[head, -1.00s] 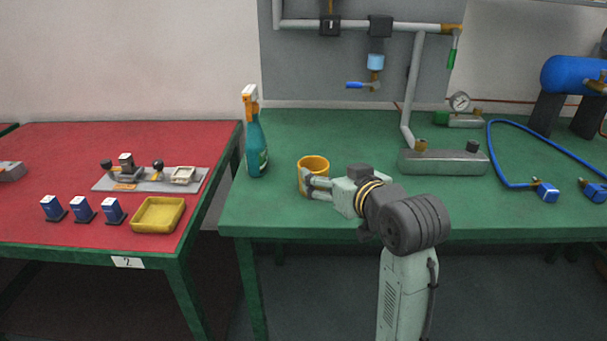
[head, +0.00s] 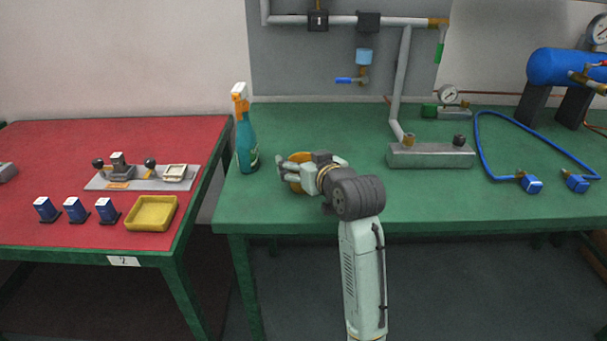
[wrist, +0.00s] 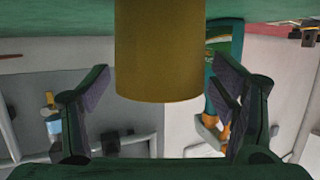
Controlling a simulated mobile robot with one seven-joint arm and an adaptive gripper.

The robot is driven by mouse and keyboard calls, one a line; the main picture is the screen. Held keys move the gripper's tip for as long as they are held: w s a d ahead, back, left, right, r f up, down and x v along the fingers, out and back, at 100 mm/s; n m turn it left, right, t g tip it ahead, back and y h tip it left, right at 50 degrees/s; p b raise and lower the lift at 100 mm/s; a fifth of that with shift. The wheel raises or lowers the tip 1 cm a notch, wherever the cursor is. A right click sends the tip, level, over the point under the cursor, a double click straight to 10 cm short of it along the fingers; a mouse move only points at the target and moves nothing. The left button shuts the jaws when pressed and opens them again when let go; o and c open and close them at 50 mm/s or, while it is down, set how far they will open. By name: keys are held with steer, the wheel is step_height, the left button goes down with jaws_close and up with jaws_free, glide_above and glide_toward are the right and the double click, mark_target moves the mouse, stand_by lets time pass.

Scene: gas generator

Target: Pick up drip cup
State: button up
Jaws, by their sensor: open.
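The drip cup is a yellow-orange cup (head: 296,158) standing on the green table near its left end. In the head view my gripper (head: 288,174) is in front of it and hides most of it. In the wrist view the cup (wrist: 160,50) fills the upper middle, between the two spread fingers. My gripper (wrist: 160,115) is open, with a visible gap between each finger and the cup. The wrist view is upside down, with the table top along the upper edge.
A teal spray bottle (head: 246,138) stands just left of the cup; it also shows in the wrist view (wrist: 222,60) behind the right-hand finger. A grey metal block with a pipe (head: 430,155) stands to the right. A red table (head: 60,165) with a yellow tray (head: 151,213) is left.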

steer(key=shift+c, duration=0.5)
steer(key=c, duration=1.2)
steer(key=shift+o, duration=0.2)
steer(key=shift+r, duration=0.15)
